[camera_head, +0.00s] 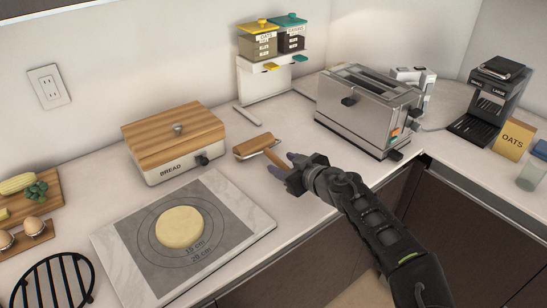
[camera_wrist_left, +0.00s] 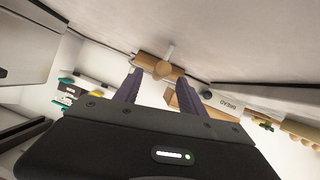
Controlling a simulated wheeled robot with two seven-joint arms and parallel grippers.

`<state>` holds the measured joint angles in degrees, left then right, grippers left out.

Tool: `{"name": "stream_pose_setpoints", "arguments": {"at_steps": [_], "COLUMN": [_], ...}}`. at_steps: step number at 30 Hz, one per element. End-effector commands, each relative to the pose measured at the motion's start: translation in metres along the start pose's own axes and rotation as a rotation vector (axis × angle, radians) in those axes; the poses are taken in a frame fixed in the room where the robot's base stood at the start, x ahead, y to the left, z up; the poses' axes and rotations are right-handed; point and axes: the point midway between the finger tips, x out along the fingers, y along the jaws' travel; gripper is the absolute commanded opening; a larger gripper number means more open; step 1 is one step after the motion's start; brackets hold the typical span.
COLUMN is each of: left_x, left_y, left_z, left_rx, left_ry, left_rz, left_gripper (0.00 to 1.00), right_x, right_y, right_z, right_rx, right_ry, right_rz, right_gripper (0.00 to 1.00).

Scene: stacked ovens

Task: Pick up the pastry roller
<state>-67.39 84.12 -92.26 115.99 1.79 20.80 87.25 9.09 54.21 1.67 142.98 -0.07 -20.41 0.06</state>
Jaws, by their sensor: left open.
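The pastry roller (camera_head: 253,146) has a brown wooden barrel and a lighter handle. It lies on the white counter to the right of the bread box, its handle pointing toward my left gripper (camera_head: 281,164). My left gripper is open at the handle's near end. In the left wrist view, the roller (camera_wrist_left: 148,62) shows ahead, with the handle end facing the camera between the two dark fingers. I cannot tell whether the fingers touch it. My right gripper is not in view.
The bread box (camera_head: 170,146) stands left of the roller, behind a marble board (camera_head: 255,226) with dough (camera_head: 180,228). A toaster (camera_head: 368,108) stands to the right. A white dispenser stand (camera_head: 265,84) holding two canisters is behind. The counter's front edge runs beneath my arm.

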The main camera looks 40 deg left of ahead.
Motion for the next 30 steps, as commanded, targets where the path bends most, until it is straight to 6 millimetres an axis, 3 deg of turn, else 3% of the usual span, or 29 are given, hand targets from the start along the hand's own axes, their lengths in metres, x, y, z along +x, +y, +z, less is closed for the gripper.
{"name": "stream_pose_setpoints", "arguments": {"at_steps": [10,28,30], "left_x": [0.044,0.045,0.045], "left_y": [0.001,0.002,0.002], "left_z": [0.0,0.0,0.0], "left_rx": [0.001,0.0,0.0], "left_ry": [0.0,0.0,0.0], "left_rz": [-0.001,0.0,0.0], "left_gripper": [0.48,0.48,0.44], "right_x": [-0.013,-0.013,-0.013], "right_y": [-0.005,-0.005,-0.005], "right_z": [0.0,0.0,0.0], "right_rx": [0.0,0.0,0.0], "right_ry": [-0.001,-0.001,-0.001], "right_rz": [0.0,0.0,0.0], "right_gripper": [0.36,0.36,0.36]}}
